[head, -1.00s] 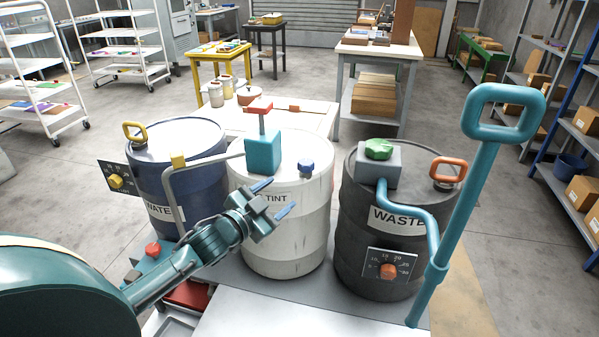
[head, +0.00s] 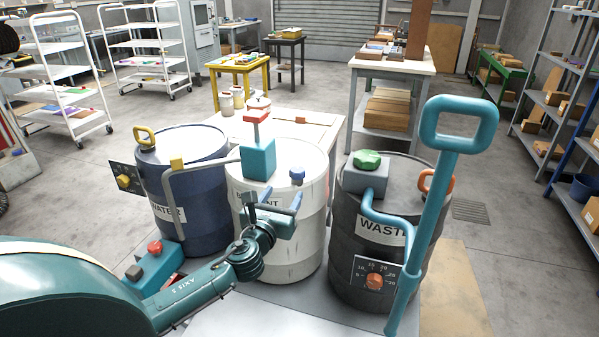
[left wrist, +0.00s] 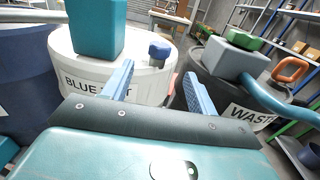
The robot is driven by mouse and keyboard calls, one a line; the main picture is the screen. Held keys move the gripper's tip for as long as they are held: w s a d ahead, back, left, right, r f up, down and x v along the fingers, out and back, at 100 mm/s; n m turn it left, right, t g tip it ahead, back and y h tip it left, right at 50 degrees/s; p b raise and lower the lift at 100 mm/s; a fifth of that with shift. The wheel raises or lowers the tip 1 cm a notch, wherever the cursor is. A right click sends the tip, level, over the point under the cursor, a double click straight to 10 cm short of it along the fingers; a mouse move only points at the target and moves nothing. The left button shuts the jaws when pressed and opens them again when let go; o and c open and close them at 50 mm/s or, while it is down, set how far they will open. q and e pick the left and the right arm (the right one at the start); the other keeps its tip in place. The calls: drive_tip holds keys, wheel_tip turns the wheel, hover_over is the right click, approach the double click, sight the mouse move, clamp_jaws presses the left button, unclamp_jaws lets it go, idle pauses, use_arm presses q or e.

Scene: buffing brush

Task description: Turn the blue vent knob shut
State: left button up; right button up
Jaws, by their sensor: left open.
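The blue vent knob (head: 297,174) stands on top of the white middle drum (head: 305,230), whose label is partly covered by my arm. The knob also shows in the left wrist view (left wrist: 160,50), ahead of and between the finger directions. My left gripper (head: 272,207) is open and empty in front of the white drum, below the knob in the head view. Its two blue fingers (left wrist: 158,88) point toward the knob with a visible gap, apart from it. My right gripper is not in view.
A teal block with a red-topped post (head: 257,157) stands beside the knob on the drum. A grey bent pipe (head: 180,190) runs at left. The dark WASTE drum (head: 350,240) and a tall teal handle (head: 430,210) stand right, the blue WATER drum (head: 190,150) left.

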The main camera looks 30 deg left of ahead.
sight(295, 175)
use_arm(q)
drive_tip(key=x, duration=1.2)
drive_tip(key=shift+c, duration=0.2)
